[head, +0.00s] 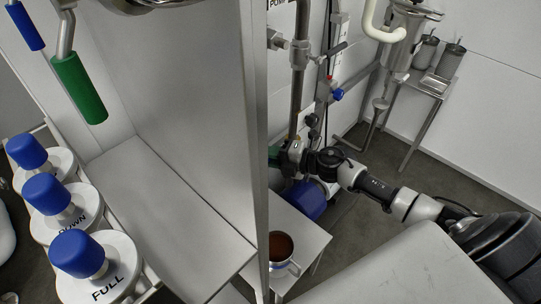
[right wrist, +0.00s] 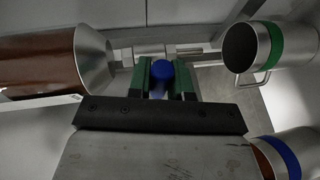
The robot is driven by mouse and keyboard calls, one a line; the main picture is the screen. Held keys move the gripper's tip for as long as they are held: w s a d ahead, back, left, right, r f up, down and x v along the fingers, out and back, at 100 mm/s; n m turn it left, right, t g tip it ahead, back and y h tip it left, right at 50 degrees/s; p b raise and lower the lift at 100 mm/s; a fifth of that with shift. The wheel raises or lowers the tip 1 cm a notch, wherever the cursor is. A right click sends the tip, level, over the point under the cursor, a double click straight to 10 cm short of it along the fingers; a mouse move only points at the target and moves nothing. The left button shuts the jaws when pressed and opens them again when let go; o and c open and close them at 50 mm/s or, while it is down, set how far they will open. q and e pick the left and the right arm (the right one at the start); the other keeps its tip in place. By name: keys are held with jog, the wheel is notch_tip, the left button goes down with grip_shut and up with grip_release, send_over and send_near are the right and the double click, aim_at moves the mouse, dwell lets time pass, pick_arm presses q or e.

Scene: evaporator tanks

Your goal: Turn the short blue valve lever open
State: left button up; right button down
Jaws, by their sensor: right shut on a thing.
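My right gripper (right wrist: 164,88) has green-padded fingers. In the right wrist view they are shut on the rounded blue end of the short blue valve lever (right wrist: 163,74). Most of the lever and the valve body are hidden behind the fingers and the black gripper bar. In the head view my right gripper (head: 281,157) is next to a vertical pipe, partly hidden by the edge of the metal panel, and the lever in it cannot be made out. My left gripper is in neither view.
A metal panel (head: 255,120) stands left of my right gripper. Below are a blue drum-shaped part (head: 306,200) and a steel mug (head: 281,247) of brown liquid. Blue-capped knobs (head: 79,253) stand left.

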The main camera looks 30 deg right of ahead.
jog(key=shift+f, duration=0.15)
jog(key=shift+f, duration=0.1)
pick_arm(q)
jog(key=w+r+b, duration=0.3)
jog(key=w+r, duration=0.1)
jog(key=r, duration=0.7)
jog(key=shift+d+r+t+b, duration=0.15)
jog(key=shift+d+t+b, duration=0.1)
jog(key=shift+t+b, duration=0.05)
pick_arm(e)
jog(key=s+a+f+m+t, duration=0.1)
jog(key=a+f+m+t, duration=0.2)
jog(key=m, duration=0.6)
jog(key=s+a+f+m+t, duration=0.1)
jog(key=a+f+m+t, duration=0.2)
jog(key=m, duration=0.7)
jog(key=shift+s+a+f+m+t, duration=0.2)
jog(key=shift+m+t, duration=0.1)
jog(key=shift+t, duration=0.5)
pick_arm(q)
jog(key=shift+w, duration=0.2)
